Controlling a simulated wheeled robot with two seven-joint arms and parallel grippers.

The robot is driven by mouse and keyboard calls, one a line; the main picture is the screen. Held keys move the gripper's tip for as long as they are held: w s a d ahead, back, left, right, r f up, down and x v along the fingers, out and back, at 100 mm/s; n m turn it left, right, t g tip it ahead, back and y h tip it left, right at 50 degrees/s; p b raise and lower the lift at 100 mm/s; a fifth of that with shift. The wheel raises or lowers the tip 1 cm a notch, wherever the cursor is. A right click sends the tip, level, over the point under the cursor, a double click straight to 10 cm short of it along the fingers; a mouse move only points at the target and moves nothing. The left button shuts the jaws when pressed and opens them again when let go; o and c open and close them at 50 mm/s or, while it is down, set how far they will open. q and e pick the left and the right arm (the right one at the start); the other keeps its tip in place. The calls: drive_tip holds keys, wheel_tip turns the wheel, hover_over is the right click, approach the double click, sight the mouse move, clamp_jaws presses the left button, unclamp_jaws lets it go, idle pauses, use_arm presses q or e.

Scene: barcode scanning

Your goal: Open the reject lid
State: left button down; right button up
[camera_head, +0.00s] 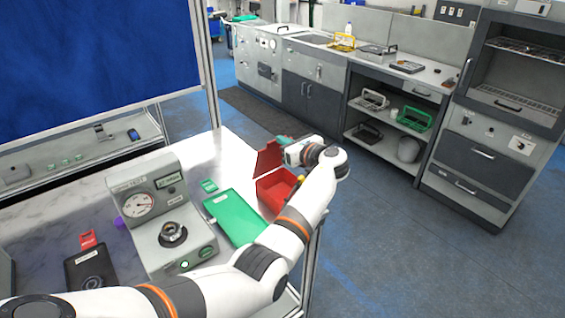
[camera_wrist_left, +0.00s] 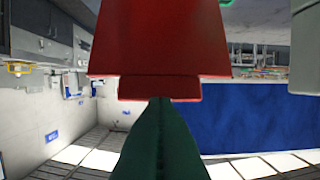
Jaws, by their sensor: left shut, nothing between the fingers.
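The red reject box (camera_head: 275,193) stands at the right end of the table. Its red lid (camera_head: 267,159) is raised and stands steeply tilted at the box's back left side, with the box's inside partly visible. My left gripper (camera_head: 283,141) is beside the lid's upper right edge, above the box. In the left wrist view its green fingers (camera_wrist_left: 158,105) are shut together with nothing between them. Their tips overlap the edge of the red lid (camera_wrist_left: 160,40) there; I cannot tell whether they touch it. My right gripper is not in view.
A grey tester with a dial (camera_head: 163,215) stands on the table left of the box, with a green tray (camera_head: 234,217) between them. A black device (camera_head: 90,268) lies front left. A counter (camera_head: 330,50) stands behind across open floor.

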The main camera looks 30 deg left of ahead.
use_arm(q)
drive_tip(key=a, duration=0.1)
drive_tip(key=w+a, duration=0.1)
drive_tip(key=w+a+r, duration=0.1)
drive_tip(key=shift+a, duration=0.3)
drive_tip(key=shift+w+a, duration=0.2)
drive_tip(key=shift+a, duration=0.1)
drive_tip(key=shift+w+a+r, duration=0.2)
drive_tip(key=shift+w+a, duration=0.05)
drive_tip(key=shift+a, duration=0.35)
drive_tip(key=shift+w+a, duration=0.15)
drive_tip(key=shift+a, duration=0.35)
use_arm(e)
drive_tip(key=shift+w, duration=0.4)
use_arm(q)
drive_tip(key=shift+r, duration=0.1)
